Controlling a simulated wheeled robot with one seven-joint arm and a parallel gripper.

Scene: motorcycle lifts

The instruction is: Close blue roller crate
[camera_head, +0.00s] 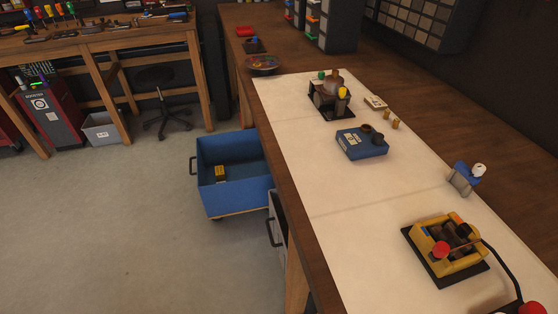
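The blue roller crate (232,196) is an open-topped blue box low beside the near side of the workbench, slid out from under it. Its right part is hidden by the bench edge. A dark handle (193,165) is on its left end. A small yellow and black item (221,172) lies inside on its floor. My gripper is not in view.
The workbench (262,144) with a pale mat (350,200) holds several devices. A grey unit with a handle (273,231) is under the bench, nearer than the crate. The floor (110,230) left of the crate is clear. A stool (160,95) and grey bin (102,129) stand behind.

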